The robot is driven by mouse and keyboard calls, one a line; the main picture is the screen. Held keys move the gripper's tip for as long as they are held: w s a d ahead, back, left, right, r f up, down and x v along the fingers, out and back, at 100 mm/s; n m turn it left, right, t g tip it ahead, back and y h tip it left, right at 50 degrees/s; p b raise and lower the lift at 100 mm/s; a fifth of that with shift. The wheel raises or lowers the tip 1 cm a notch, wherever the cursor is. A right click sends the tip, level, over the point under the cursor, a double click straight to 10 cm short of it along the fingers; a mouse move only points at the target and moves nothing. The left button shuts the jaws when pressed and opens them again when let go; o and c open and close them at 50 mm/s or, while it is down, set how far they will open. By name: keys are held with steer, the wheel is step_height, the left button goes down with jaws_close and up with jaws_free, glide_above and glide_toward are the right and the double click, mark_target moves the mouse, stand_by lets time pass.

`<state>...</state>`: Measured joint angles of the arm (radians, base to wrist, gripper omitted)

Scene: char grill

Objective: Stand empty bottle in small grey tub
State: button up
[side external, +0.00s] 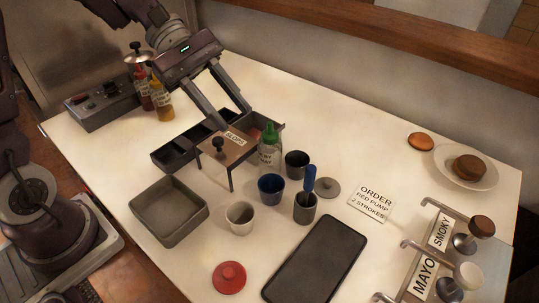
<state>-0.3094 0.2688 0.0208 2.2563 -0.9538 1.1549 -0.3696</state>
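A clear bottle (268,157) with a green cap stands upright near the middle of the counter, just right of a brown lidded stand. Its label is too small to read fully, and it looks empty. A square grey tub (183,227) sits open and empty at the left front of the counter. My gripper (229,118) is above the black compartment bin, behind and left of the bottle. Its two fingers are spread apart, with nothing visible between them. It is apart from the bottle.
Sauce bottles (161,102) stand at the back left. A black tablet (318,260) lies at the front.

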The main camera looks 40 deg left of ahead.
mark_target(270, 123)
steer(key=w+a+f+n+t+h, duration=0.2)
steer(key=w+f+n, duration=0.1)
steer(key=w+n, duration=0.25)
steer(key=shift+m, duration=0.45)
steer(key=x, duration=0.4)
steer(key=w+x, duration=0.1)
steer(key=x, duration=0.1)
steer(key=shift+f, duration=0.5)
jaws_close()
